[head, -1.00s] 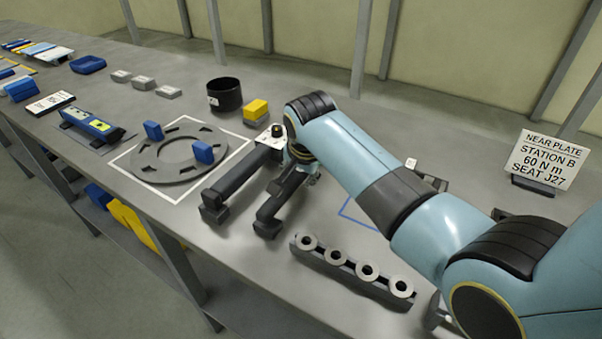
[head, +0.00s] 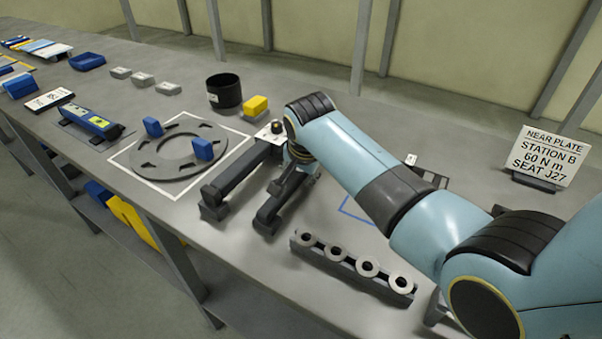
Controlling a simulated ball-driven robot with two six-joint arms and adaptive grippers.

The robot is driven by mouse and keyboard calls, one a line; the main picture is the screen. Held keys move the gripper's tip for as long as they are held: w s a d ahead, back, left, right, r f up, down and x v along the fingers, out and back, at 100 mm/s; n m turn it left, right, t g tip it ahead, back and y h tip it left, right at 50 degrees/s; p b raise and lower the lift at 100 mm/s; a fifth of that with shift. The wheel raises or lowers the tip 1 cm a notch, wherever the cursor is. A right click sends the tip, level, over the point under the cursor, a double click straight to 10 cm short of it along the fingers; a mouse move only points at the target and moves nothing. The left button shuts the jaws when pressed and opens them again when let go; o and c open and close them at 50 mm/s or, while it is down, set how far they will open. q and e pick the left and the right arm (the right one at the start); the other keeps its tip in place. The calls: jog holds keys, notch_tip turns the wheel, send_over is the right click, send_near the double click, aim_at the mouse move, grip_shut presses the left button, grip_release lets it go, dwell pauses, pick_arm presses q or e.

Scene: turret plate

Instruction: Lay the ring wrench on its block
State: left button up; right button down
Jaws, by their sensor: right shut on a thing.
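My right arm comes in from the right and reaches down to my right gripper (head: 288,182), which is low over the middle of the bench. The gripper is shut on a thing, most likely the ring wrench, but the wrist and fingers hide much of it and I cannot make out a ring. Two long dark bars (head: 236,183) with blunt ends lie side by side at the gripper. I cannot tell whether they belong to the wrench or its block. A black bracket (head: 432,177) shows partly behind my arm. My left gripper is not in view.
A grey ring plate (head: 172,172) with blue blocks lies left of the gripper. A black cup (head: 224,91) and a yellow block (head: 256,104) stand behind. A dark rail (head: 345,274) with several rings is in front. A sign (head: 545,157) stands at right.

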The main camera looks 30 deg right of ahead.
jog(key=shift+f, duration=0.1)
dwell(0.3)
jog(key=c, duration=0.9)
grip_release()
jog(key=shift+c, duration=0.2)
jog(key=shift+f, duration=0.1)
notch_tip(320, 180, up, 5)
jog(key=p, duration=0.5)
jog(key=shift+r+p, duration=0.9)
jog(key=shift+r, duration=0.2)
jog(key=shift+f, duration=0.1)
